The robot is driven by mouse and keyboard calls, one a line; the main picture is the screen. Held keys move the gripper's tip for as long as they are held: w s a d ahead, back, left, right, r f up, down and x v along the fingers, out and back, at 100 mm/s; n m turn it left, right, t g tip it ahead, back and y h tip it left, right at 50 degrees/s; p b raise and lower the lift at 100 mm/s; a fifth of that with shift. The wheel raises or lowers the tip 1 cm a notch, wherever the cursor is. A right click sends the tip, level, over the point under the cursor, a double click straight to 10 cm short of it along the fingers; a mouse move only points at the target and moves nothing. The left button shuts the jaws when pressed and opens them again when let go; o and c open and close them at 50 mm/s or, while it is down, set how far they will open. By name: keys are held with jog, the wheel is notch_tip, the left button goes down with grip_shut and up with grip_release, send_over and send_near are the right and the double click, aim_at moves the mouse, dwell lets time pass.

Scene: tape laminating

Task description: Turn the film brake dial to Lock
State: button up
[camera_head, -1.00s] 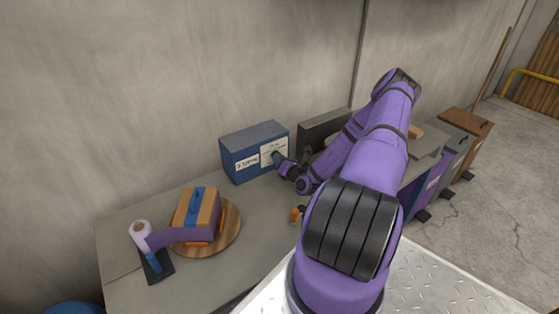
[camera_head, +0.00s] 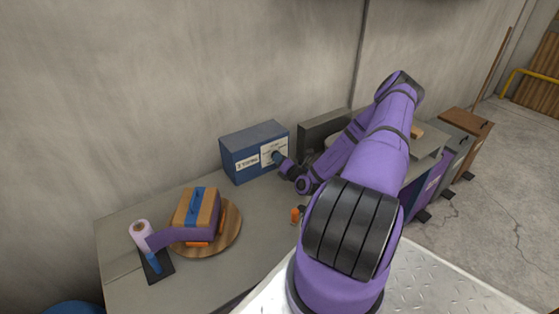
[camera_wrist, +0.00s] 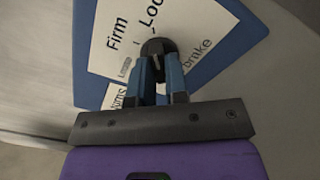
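The film brake dial (camera_wrist: 157,44) is a round black knob on the white label (camera_wrist: 106,56) of a blue box (camera_head: 241,161). The label reads "Firm" left of the dial and "Loc…" above it, with "brake" at the right, partly hidden. In the wrist view my gripper (camera_wrist: 160,57) has its two blue fingers on either side of the dial, closed on it. The dial's pointer setting is hard to read. In the head view my gripper (camera_head: 279,159) reaches the box's front face, and the dial is hidden behind it.
On the bench (camera_head: 135,205) to the left, a box with orange and blue parts (camera_head: 197,208) sits on a round wooden turntable (camera_head: 233,228). Purple film runs to it from a roll (camera_head: 140,231). A small orange item (camera_head: 295,215) lies near my arm. A grey wall stands close behind.

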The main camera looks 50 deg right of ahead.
jog(key=o, duration=0.4)
jog(key=shift+s, duration=0.1)
jog(key=v, duration=1)
jog(key=shift+s, duration=0.35)
